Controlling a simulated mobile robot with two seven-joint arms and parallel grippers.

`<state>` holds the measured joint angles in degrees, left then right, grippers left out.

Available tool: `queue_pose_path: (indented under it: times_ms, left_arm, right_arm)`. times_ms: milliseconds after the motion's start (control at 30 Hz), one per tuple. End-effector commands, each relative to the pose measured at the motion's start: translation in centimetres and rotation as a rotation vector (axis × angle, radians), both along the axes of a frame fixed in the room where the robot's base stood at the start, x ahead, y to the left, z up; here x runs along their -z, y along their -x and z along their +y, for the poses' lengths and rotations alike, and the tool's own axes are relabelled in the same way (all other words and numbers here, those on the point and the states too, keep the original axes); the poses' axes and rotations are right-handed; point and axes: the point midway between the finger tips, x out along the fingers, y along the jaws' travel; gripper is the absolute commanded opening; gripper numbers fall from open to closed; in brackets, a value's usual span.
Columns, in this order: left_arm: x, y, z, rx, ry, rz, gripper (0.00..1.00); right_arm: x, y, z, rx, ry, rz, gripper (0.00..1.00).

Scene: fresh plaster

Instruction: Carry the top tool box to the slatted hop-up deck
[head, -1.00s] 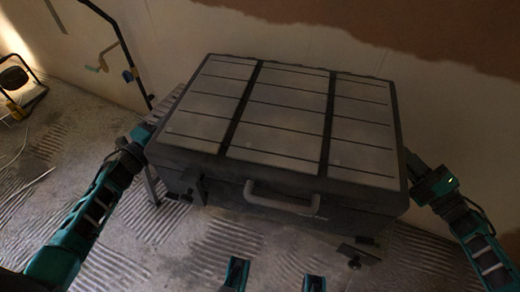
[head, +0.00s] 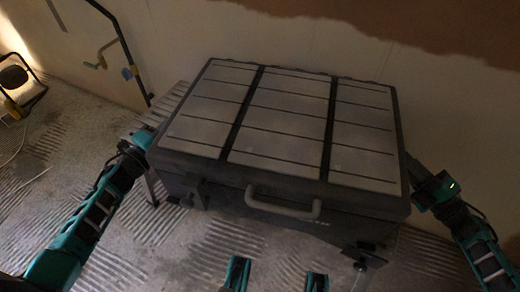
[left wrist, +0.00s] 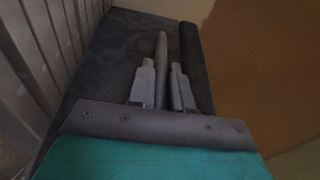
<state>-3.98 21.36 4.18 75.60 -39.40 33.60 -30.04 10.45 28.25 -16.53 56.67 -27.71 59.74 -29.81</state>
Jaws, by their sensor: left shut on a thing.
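The top tool box (head: 272,120) is a large dark grey case with a ribbed lid and a front handle, filling the middle of the head view. My left gripper (head: 143,138) is at its left side. In the left wrist view, the fingers of my left gripper (left wrist: 162,85) are shut on a dark bar at the box's side. My right gripper (head: 415,180) is against the box's right side, its fingertips hidden. A slatted grey surface, seemingly the hop-up deck (head: 168,102), shows partly behind the box's left edge; the box hides the rest.
A work lamp (head: 14,82) with a yellow and black frame stands on the floor at far left. A dark rail (head: 125,45) stands by the wall (head: 180,40) behind. The ridged grey floor (head: 60,150) is open at the left. Slats (left wrist: 45,50) lie close beside the box.

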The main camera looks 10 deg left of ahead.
Motion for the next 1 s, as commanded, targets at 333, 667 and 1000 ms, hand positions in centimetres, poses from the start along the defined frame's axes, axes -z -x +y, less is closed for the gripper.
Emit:
queue_pose_path:
  times_ms: [333,667,1000]
  left_arm:
    - [1.2,0.0,-0.6,0.011,0.004,-0.002,0.24]
    - [1.2,0.0,-0.2,0.005,0.001,-0.001,0.44]
    - [1.4,1.9,0.6,0.001,0.0,0.002,0.44]
  right_arm:
    - [1.2,0.1,0.6,-0.012,-0.004,-0.003,0.19]
    - [1.2,0.0,0.2,-0.004,-0.001,-0.001,0.4]
    - [1.2,0.0,0.1,-0.001,0.0,0.0,0.4]
